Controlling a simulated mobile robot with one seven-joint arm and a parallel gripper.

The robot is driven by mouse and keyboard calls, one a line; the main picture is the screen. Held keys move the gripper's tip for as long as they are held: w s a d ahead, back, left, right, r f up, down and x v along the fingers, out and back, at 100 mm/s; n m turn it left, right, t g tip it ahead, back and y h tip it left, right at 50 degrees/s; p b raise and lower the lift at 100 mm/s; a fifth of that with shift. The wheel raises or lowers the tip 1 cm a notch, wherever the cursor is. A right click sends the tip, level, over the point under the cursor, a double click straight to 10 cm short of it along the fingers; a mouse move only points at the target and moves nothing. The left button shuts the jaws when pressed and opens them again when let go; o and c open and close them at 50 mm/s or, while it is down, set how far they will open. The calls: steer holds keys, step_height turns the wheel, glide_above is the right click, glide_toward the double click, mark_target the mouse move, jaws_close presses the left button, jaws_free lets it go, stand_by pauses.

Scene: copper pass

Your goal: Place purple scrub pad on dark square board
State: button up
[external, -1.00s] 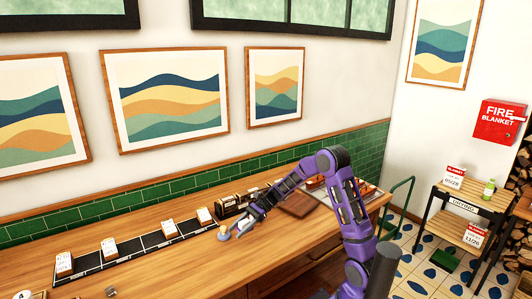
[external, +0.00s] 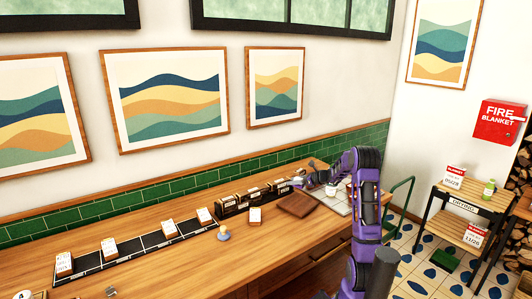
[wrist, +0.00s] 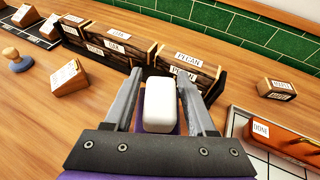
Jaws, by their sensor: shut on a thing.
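My gripper (wrist: 160,92) is shut on a rounded block, the scrub pad (wrist: 160,106). Its face toward the wrist camera is white, and purple shows along its sides. In the external view my gripper (external: 301,184) is above and close to the dark square board (external: 296,205), toward its back edge. The board lies flat on the wooden counter, with its visible part bare. The pad is too small to make out there, and the gap between pad and board is unclear. In the wrist view the gripper body hides the board.
Dark labelled boxes (wrist: 187,66) stand at the back, beyond my fingers. A pale tiled tray (external: 338,201) with items lies right of the board. A small card block (external: 255,215) and a blue-and-tan stamp (external: 223,233) stand to the left.

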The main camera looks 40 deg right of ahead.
mark_target(293, 201)
steer(key=f, duration=0.3)
steer(key=f+b, duration=0.1)
steer(key=f, duration=0.2)
steer(key=f+b, duration=0.1)
steer(key=f, duration=0.2)
steer(key=shift+d+f, duration=0.25)
steer(key=shift+f, duration=0.15)
steer(key=shift+f, duration=0.2)
steer(key=o, duration=1.4)
steer(key=shift+c, duration=0.2)
steer(key=shift+r, duration=0.1)
steer(key=shift+r, duration=0.25)
steer(key=p+v, duration=0.1)
steer(key=v, duration=1.1)
steer(key=shift+f, duration=0.15)
steer(key=shift+a, duration=0.1)
